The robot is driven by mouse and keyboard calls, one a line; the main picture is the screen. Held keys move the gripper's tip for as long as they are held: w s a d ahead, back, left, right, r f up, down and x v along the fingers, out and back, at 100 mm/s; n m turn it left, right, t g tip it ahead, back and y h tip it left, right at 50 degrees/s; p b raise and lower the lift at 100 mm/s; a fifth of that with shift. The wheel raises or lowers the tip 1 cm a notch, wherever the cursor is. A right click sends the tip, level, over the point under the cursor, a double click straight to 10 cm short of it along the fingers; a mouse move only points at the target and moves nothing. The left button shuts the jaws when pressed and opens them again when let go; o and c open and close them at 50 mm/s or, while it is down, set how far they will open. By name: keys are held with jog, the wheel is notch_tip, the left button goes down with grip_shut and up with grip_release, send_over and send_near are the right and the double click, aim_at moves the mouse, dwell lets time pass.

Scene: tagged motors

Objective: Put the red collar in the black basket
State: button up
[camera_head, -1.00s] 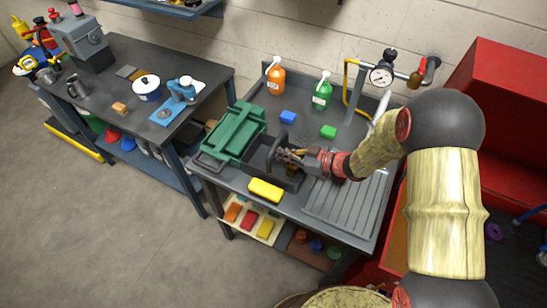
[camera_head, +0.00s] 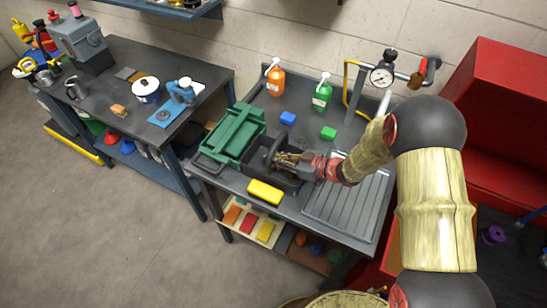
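The black basket (camera_head: 287,181) stands on the grey sink bench, just right of the green toolbox. Its arched handle rises at the back left. My gripper (camera_head: 279,160) is over the basket, pointing left, with its fingers at or inside the opening. I cannot tell how deep they reach. The fingers are small and dark against the basket, so whether they are open, shut or holding something does not show. I cannot make out a red collar for certain; the basket's inside is largely hidden by my gripper and the walls.
The green toolbox (camera_head: 233,135) stands close left of the basket. A gauge on piping (camera_head: 382,76) rises at the back right. The ribbed drainboard (camera_head: 345,207) is bare.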

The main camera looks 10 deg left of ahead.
jog(key=o, duration=0.9)
jog(key=shift+o, duration=0.2)
jog(key=p+v, duration=0.2)
jog(key=v, duration=1)
